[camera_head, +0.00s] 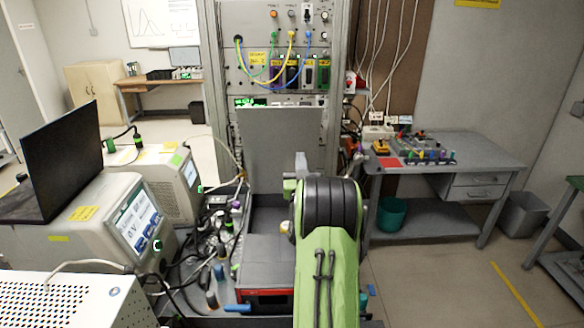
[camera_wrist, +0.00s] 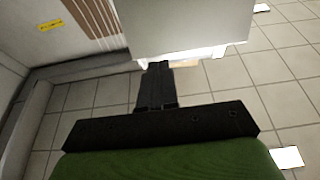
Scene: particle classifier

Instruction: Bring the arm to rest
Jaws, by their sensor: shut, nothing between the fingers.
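My arm, green with black joints, reaches forward from the bottom middle of the head view. My gripper's end is hidden behind the arm there. In the wrist view my gripper (camera_wrist: 156,68) is shut, its dark fingers together with nothing between them. Its tips are close in the picture to the lower edge of a pale grey panel (camera_wrist: 180,25); I cannot tell whether they touch.
An instrument rack (camera_head: 275,55) with cables stands straight ahead, a grey panel (camera_head: 275,137) in front of it. Screened instruments (camera_head: 120,225) and loose cables crowd the left. A grey desk (camera_head: 485,158) stands at right. Open floor (camera_head: 430,275) lies at lower right.

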